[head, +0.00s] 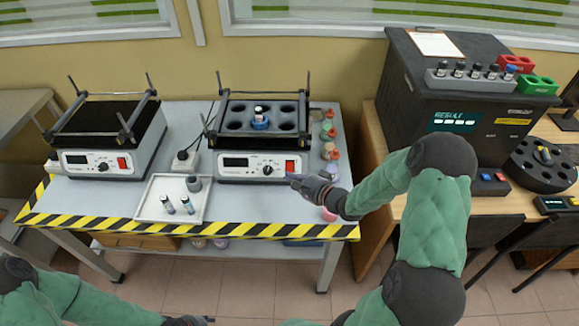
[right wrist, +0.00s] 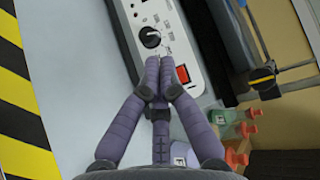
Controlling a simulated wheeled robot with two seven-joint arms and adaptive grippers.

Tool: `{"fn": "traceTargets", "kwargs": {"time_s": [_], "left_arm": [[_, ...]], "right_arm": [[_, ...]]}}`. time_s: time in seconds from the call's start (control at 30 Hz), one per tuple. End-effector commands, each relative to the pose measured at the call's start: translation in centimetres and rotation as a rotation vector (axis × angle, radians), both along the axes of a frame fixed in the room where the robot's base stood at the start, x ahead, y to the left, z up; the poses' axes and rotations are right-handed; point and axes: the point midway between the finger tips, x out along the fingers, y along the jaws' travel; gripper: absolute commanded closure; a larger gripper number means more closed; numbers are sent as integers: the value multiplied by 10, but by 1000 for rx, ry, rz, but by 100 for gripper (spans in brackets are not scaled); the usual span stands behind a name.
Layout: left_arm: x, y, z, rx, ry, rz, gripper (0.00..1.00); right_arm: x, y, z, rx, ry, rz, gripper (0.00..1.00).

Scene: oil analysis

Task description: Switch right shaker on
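The right shaker (head: 232,168) stands on the grey table, its front panel facing me. Its display is dark. A red switch (head: 291,167) sits at the right end of the panel, with a black knob (head: 268,170) to its left. My right gripper (head: 293,179) is shut and empty, its tips just in front of the panel near the switch. In the right wrist view, the closed fingertips (right wrist: 160,63) lie between the knob (right wrist: 151,38) and the red switch (right wrist: 183,74); contact cannot be told. My left gripper (head: 195,321) is low at the bottom edge, mostly cut off.
A second shaker (head: 104,165) stands at the left. A white tray (head: 152,210) with small vials lies in front. Several colored bottles (head: 329,150) line the table's right side. A dark analyzer (head: 470,115) stands on the wooden desk at right.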

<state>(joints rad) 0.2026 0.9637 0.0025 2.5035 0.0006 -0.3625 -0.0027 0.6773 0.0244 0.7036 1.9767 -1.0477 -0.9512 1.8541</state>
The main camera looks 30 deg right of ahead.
Motion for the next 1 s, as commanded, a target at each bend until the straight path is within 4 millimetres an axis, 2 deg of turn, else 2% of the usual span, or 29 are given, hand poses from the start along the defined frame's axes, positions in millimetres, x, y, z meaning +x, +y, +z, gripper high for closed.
{"fn": "traceTargets", "kwargs": {"time_s": [0.03,0.27,0.43,0.67,1.0], "left_arm": [[0,0,-8,0,0,0,60],[0,0,-24,0,0,0,60],[0,0,-20,0,0,0,60],[0,0,-20,0,0,0,60],[0,0,-20,0,0,0,60]], "right_arm": [[6,-3,-6,-1,-1,0,100],[28,-17,-16,-1,0,0,100],[41,-25,-19,1,1,0,100],[48,-30,-22,0,0,0,100],[49,-30,-22,0,1,0,100]]}}
